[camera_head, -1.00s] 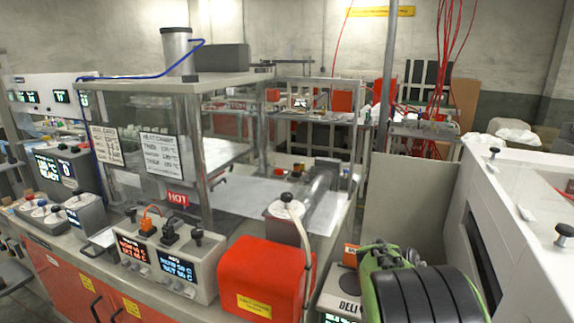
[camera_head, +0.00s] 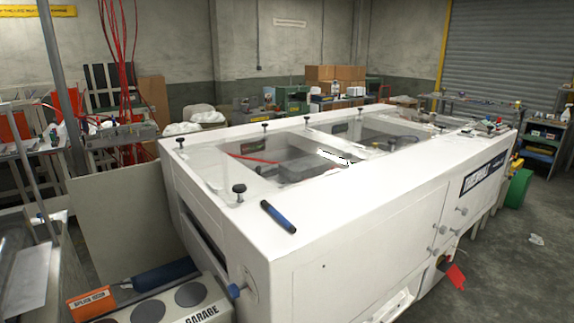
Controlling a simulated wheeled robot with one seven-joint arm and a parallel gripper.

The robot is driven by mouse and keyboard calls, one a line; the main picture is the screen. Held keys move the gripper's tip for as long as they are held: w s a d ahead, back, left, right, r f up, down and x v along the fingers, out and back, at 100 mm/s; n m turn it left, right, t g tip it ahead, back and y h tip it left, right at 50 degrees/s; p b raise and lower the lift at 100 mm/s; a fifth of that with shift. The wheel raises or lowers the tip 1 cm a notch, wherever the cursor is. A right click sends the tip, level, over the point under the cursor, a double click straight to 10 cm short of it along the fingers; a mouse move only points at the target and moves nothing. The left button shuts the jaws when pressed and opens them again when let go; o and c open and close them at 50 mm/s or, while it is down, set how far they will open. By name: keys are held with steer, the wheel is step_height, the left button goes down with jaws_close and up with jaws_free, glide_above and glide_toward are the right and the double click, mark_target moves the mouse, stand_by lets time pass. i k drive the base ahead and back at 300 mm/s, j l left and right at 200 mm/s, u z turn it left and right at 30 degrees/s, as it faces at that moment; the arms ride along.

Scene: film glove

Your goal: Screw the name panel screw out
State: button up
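A long white machine (camera_head: 330,240) stands in the middle of the camera_head view. A dark name panel (camera_head: 484,176) with white letters is on its long front side, towards the right end. The letters are too small to read surely. Small grey knobs or screw heads (camera_head: 461,211) sit on the side below and left of the panel. I cannot tell which one is the name panel screw, or whether a screw shows on the panel itself. My gripper is not in view.
A blue and black pen-shaped tool (camera_head: 278,217) lies on the machine's top, near dark upright knobs (camera_head: 239,190). A box marked GARAGE (camera_head: 185,300) stands at the lower left. A red piece (camera_head: 455,275) sticks out low on the front. Grey floor (camera_head: 510,275) is mostly free at right.

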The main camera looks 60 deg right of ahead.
mark_target(464, 213)
steer(key=l+z, duration=0.2)
steer(key=z, duration=0.25)
steer(key=l+z, duration=0.2)
steer(key=z, duration=0.3)
steer(key=l+z, duration=0.2)
steer(key=z, duration=0.25)
steer(key=l+z, duration=0.2)
steer(key=z, duration=0.25)
steer(key=l+z, duration=0.15)
steer(key=z, duration=0.3)
steer(key=i+l+z, duration=0.1)
steer(key=z, duration=0.4)
steer(key=i+z, duration=0.15)
steer(key=z, duration=0.3)
steer(key=l+u, duration=0.25)
steer(key=l, duration=0.3)
steer(key=k+l+u, duration=0.25)
steer(key=l, duration=0.3)
steer(key=i+l, duration=0.05)
steer(key=i, duration=0.05)
